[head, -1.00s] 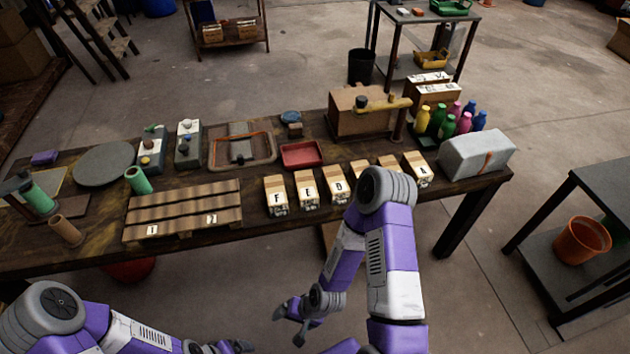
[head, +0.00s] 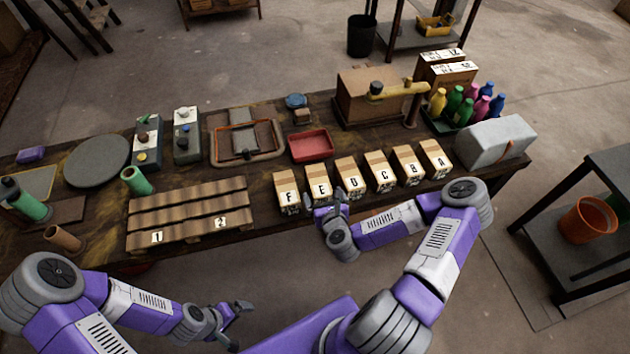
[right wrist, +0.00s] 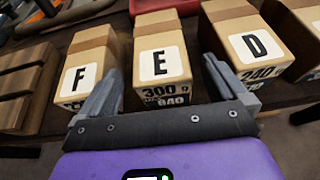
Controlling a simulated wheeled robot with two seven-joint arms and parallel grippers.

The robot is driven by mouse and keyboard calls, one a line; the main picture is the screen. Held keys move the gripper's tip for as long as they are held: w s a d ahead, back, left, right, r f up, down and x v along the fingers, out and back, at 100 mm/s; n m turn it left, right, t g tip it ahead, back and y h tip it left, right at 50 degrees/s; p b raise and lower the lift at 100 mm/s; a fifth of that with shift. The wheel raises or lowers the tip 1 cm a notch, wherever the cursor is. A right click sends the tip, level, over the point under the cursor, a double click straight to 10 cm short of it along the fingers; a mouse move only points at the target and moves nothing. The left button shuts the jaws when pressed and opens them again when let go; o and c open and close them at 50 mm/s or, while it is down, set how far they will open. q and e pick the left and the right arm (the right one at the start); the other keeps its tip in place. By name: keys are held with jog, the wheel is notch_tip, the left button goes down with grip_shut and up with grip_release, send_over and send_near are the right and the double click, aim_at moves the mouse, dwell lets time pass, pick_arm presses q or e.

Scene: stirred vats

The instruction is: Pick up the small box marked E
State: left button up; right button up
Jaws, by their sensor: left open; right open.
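The small box marked E (head: 319,187) stands in a row of lettered boxes along the table's front edge, between F and D. In the right wrist view the E box (right wrist: 161,62) sits ahead between my fingertips, its E label and a lower label with 300 facing me. My right gripper (head: 325,207) is open at the front of the E box; its fingers also show in the right wrist view (right wrist: 160,82), one at each side of the box's near end. Whether they touch it I cannot tell. My left gripper (head: 236,325) is open and empty, low in front of the table.
The F box (head: 286,191) and D box (head: 349,178) stand close on either side, with narrow gaps. Boxes C (head: 380,172), B and A continue right. A slatted wooden rack (head: 188,217) lies left, and a red tray (head: 311,146) behind.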

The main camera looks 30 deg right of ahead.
aim_at(320, 187)
jog(key=shift+w+d+f, duration=0.25)
jog(key=shift+w, duration=0.25)
jog(key=b+x, duration=0.1)
jog(key=x, duration=0.3)
jog(key=shift+w, duration=0.15)
jog(key=shift+c, duration=0.2)
jog(key=c, duration=1.2)
jog(key=shift+c, duration=0.2)
